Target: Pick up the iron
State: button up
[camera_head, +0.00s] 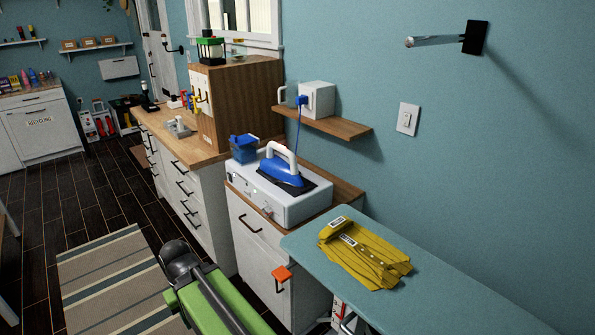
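The iron (280,172) has a blue body and a white curved handle, and lies on a dark plate on top of a white steam station (300,207). The station stands on a small white cabinet (258,255) against the teal wall. A thin blue cord rises from near the iron to a blue piece by the wall shelf. A green and dark-grey elongated part (215,300) rises from the bottom edge; I cannot tell if it belongs to my arm. I cannot make out my gripper, and nothing touches the iron.
An ironing board (440,290) with folded yellow cloth (365,255) is at right. A wooden shelf (325,122) holding a white box (317,98) hangs above the iron. An orange piece (282,273) shows before the cabinet. Floor is open at left.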

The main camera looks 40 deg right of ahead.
aim_at(274, 166)
jog(key=z, duration=0.05)
jog(key=i, duration=1.65)
jog(key=u, duration=0.05)
